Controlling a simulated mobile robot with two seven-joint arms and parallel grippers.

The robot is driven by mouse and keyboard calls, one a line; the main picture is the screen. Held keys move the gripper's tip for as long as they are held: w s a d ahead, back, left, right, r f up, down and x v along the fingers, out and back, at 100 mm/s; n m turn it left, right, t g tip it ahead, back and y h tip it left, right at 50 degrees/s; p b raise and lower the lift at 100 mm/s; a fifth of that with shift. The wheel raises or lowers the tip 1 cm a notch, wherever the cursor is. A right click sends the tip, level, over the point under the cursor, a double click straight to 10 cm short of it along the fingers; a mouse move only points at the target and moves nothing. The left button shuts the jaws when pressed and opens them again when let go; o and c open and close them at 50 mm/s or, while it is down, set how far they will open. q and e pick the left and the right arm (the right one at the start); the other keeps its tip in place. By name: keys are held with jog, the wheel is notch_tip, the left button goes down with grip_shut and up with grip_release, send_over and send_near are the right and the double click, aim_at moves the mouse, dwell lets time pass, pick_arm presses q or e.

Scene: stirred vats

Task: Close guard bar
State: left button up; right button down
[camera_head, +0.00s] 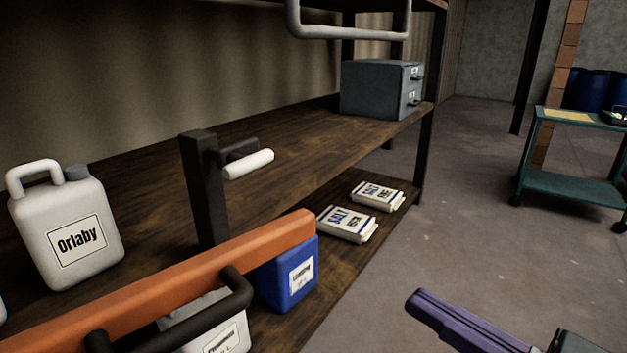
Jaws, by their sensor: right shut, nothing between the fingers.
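The orange guard bar (190,275) runs from the lower left up to a free-looking end right of centre, across the front of the shelf. A black handle (236,296) is on its near side. A dark post (203,185) stands behind it, with a dark bracket and a white grip (248,164) near its top. The bar hides the post's foot; I cannot tell if they touch. My right gripper (440,313), purple, is at the bottom right, shut and empty, over the floor and apart from the bar. My left gripper is out of view.
A white Orlaby canister (70,230) stands on the wooden shelf (310,140). A blue container (286,274) and salt packs (347,224) are lower down. A grey drawer box (375,90) is farther back. A pale U-shaped bar (350,34) hangs above. Right floor is clear before a green cart (570,185).

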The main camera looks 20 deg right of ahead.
aim_at(308, 236)
jog(key=b+x, duration=0.1)
jog(key=x, duration=1.2)
jog(key=shift+w+a+f+b, duration=0.1)
jog(key=shift+w+a+b, duration=0.15)
jog(key=shift+a+b, duration=0.15)
